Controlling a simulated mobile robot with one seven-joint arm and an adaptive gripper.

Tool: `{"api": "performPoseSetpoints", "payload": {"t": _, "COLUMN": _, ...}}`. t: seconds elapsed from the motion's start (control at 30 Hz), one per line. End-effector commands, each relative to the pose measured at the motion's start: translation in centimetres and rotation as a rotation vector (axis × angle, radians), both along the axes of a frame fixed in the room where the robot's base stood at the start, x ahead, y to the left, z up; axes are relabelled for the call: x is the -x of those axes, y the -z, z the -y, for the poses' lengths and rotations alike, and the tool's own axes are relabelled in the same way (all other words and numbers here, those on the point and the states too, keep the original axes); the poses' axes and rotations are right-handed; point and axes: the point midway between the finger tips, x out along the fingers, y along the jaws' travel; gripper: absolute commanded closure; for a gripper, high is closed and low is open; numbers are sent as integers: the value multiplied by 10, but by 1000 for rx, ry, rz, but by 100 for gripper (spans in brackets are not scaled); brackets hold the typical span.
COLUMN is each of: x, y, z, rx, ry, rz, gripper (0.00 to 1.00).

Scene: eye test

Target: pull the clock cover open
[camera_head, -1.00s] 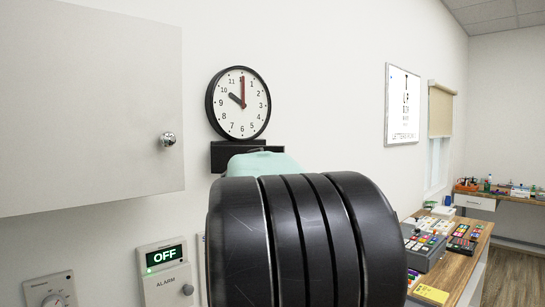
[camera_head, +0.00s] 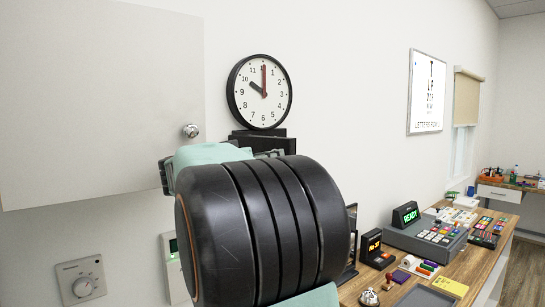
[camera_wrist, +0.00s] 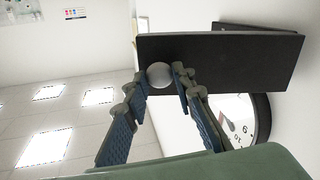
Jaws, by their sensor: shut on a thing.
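The round black-rimmed clock (camera_head: 259,92) hangs on the wall with its white face bare in the head view. Part of it shows at lower right in the wrist view (camera_wrist: 240,125). A dark box (camera_head: 291,146) sits just below the clock, partly hidden by my arm. In the wrist view a flat dark panel (camera_wrist: 225,62), which I take to be the cover, carries a round silver knob (camera_wrist: 160,75). My gripper (camera_wrist: 160,79) is shut on this knob, one finger on each side. A second dark part shows behind the panel's edge. In the head view my arm hides the fingers and knob.
A white cabinet door with a silver knob (camera_head: 191,131) is at the left. A dial plate (camera_head: 81,279) is below it. A wooden counter (camera_head: 482,281) at right holds a keypad console (camera_head: 425,236) and several small things. An eye chart (camera_head: 427,91) hangs on the wall.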

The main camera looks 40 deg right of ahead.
Motion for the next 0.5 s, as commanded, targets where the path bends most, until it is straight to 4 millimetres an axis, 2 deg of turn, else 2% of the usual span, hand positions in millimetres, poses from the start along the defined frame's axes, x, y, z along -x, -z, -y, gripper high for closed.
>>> {"api": "performPoseSetpoints", "payload": {"t": 0.03, "x": -3, "y": -5, "z": -4, "rx": 7, "ry": -5, "rz": 4, "gripper": 100}}
{"api": "performPoseSetpoints", "payload": {"t": 0.47, "x": -2, "y": -5, "z": -5, "rx": 6, "ry": 3, "rz": 5, "gripper": 100}}
{"api": "performPoseSetpoints", "payload": {"t": 0.5, "x": -2, "y": -5, "z": -5, "rx": 6, "ry": 3, "rz": 5, "gripper": 74}}
